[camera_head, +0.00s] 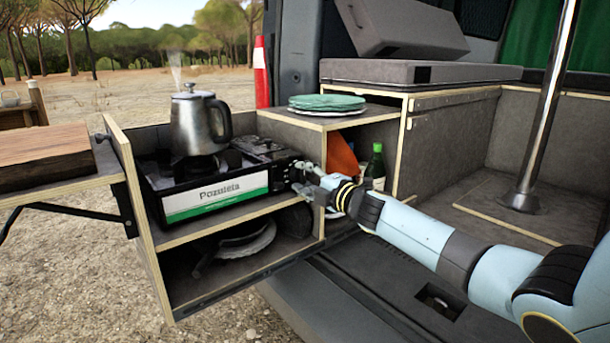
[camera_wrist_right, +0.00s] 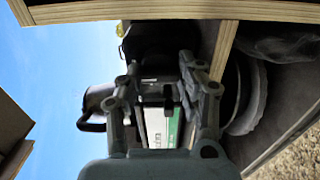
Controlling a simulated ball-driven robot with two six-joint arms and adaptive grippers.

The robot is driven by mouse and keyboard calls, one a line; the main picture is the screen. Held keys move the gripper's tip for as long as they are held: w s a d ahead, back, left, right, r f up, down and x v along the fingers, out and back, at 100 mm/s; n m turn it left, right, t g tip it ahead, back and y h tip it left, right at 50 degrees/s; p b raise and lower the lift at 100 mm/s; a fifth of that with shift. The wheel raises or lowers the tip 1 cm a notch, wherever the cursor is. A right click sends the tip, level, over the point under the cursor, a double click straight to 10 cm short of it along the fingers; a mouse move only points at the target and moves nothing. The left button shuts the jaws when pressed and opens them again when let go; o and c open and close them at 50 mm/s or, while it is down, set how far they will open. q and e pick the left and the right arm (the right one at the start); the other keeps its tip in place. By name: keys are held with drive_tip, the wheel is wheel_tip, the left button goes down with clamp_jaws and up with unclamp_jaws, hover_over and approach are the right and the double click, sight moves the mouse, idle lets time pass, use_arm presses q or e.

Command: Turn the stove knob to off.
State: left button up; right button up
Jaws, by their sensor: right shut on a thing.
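The camping stove (camera_head: 215,185) stands on the upper shelf of the pull-out kitchen box, with a white and green front label. A steaming metal kettle (camera_head: 196,122) sits on its burner. My right gripper (camera_head: 300,172) reaches in from the right to the stove's right front end, where the knob sits. Its fingers are closed on the knob, which they mostly hide. In the right wrist view my gripper (camera_wrist_right: 168,85) has its fingers at the stove's dark end, with the stove's label (camera_wrist_right: 158,125) showing between them. My left gripper is not in view.
Green plates (camera_head: 327,102) lie on the shelf right of the stove. A green bottle (camera_head: 376,165) and an orange item (camera_head: 342,155) stand in the cubby behind my wrist. A wooden board (camera_head: 42,155) lies on the side table at left. Pans and dishes fill the lower shelf.

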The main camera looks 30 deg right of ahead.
drive_tip(key=shift+f, duration=0.1)
idle(0.5)
drive_tip(key=o, duration=1.1)
drive_tip(key=shift+d+m, duration=0.1)
drive_tip(key=shift+m, duration=0.2)
drive_tip(key=shift+o, duration=0.3)
